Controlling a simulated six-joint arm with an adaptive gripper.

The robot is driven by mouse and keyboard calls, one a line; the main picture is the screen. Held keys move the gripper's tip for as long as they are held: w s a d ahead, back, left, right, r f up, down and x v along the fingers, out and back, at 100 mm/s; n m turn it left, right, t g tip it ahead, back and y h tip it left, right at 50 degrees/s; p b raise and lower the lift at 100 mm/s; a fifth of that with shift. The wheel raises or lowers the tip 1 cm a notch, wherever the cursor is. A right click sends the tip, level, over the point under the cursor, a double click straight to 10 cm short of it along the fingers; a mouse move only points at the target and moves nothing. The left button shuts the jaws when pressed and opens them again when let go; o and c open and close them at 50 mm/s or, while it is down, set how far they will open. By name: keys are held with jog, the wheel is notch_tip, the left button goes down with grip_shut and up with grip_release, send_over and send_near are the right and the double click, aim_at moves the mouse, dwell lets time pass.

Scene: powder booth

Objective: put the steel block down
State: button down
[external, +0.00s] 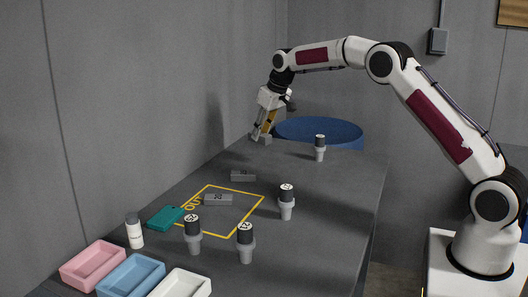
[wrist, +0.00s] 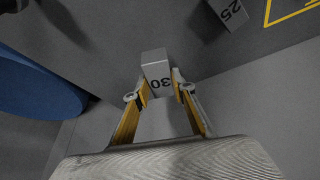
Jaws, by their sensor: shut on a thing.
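My gripper (external: 263,132) is at the far end of the grey table and points down. It is shut on a steel block (external: 265,141), which also shows between the yellow-and-grey fingers in the wrist view (wrist: 156,62). The block is marked 30. It is at or just above the table top; I cannot tell whether it touches. A second steel block (external: 243,176), marked 25 in the wrist view (wrist: 230,12), lies just outside the yellow outline. A third steel block (external: 218,200) lies inside the outline marked OUT (external: 236,237).
A blue round drum (external: 335,129) stands beyond the table edge, also at left in the wrist view (wrist: 35,80). Several black-topped grey cups stand on the table, one (external: 320,148) near the gripper. A teal item (external: 165,218), a white bottle (external: 134,232) and trays (external: 92,266) are at the front left.

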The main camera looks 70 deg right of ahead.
aim_at(264, 135)
jog(key=shift+d+r, duration=0.1)
jog(key=shift+r, duration=0.2)
jog(key=shift+s+m, duration=0.1)
jog(key=shift+m, duration=0.3)
jog(key=shift+f, duration=0.1)
jog(key=shift+f, duration=1.95)
jog(key=shift+f, duration=2)
jog(key=shift+f, duration=0.1)
